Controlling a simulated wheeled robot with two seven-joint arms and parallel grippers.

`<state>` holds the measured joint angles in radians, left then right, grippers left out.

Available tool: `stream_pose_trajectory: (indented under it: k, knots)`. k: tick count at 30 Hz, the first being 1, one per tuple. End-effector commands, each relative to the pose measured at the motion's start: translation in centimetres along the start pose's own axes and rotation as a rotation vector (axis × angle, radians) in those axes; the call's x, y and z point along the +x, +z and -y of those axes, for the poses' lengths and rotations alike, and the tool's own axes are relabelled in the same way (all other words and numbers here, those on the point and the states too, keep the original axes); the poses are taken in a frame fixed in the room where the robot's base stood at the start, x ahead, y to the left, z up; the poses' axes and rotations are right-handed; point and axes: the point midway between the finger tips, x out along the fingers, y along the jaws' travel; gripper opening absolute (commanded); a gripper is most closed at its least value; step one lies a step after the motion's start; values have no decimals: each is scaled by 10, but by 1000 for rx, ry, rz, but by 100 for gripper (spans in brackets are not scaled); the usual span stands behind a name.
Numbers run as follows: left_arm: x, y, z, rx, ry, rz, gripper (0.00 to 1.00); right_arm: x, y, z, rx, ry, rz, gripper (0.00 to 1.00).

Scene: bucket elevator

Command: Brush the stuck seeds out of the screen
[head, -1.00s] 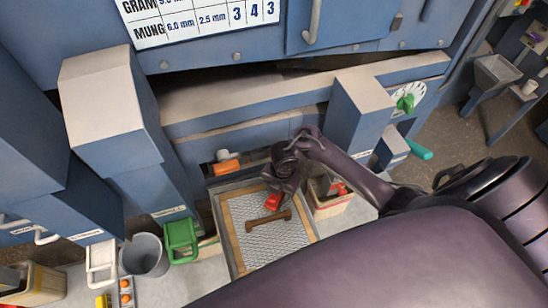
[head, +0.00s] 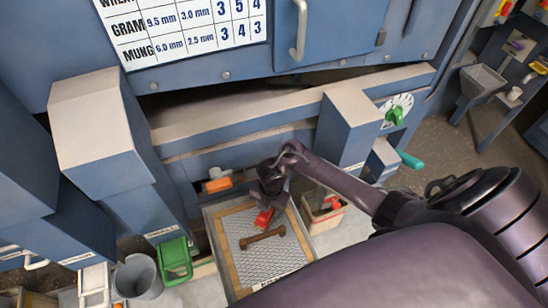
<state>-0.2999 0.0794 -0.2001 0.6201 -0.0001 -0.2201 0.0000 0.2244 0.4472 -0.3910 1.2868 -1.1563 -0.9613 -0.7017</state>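The screen (head: 285,259) is a wire mesh in a wooden frame, lying in a grey tray low in the centre of the head view. A brown bar with thicker ends (head: 262,237), perhaps the brush, is over the mesh; I cannot tell if it touches it. My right gripper (head: 265,212) comes in from the right and points down over the far part of the screen. A red piece shows at its tip, close to the bar. Whether its fingers are open or shut on something is too small to tell. No seeds can be made out. My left gripper is out of view.
A wooden box (head: 329,222) with something red in it stands right of the screen. A green container (head: 175,261) and a grey bucket (head: 137,277) stand to the left. An orange handle (head: 217,185) and blue machine housing (head: 345,130) lie behind.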

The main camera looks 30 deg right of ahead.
Motion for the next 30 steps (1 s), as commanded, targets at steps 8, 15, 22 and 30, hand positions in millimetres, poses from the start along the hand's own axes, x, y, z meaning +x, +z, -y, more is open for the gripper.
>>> stream_pose_trajectory:
  k: [8, 15, 22, 30]
  knots:
    - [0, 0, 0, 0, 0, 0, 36, 1, -17, -12, -4, -2, -6, 25]
    - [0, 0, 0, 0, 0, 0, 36, 0, -26, -22, -3, -3, -5, 25]
    - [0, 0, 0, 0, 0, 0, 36, -2, -34, -30, -2, 0, -5, 25]
    - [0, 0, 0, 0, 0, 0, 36, -3, -49, -45, -2, 0, -3, 25]
